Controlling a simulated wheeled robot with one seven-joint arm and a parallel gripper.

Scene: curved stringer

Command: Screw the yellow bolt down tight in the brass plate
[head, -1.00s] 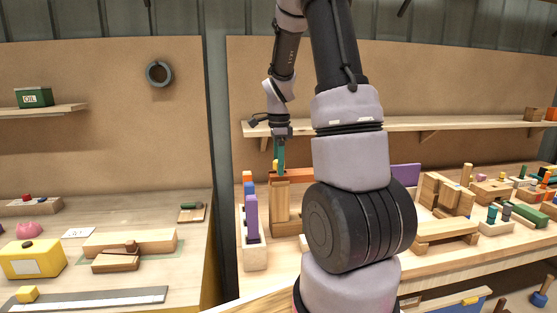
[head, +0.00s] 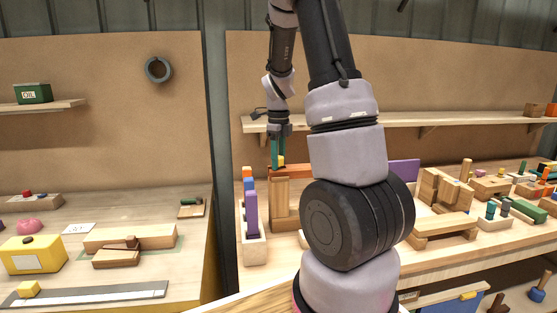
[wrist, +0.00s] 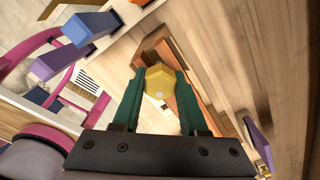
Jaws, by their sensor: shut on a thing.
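The yellow bolt (wrist: 158,82) shows its six-sided head between the teal fingers of my gripper (wrist: 157,88) in the wrist view. Both fingers are closed on the sides of the head. In the head view my gripper (head: 277,164) points straight down, with the yellow bolt (head: 281,160) at its fingertips. It is at an orange-brown bar (head: 305,171) on top of a wooden block stand (head: 281,202). I cannot tell whether this bar is the brass plate. The bolt's shank is hidden, so how deep it sits does not show.
A pale wooden rack (head: 254,246) with purple, blue and orange pegs stands just left of the stand. A wall shelf (head: 420,124) runs behind my arm. Wooden blocks (head: 445,190) stand to the right. My arm hides part of the bench.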

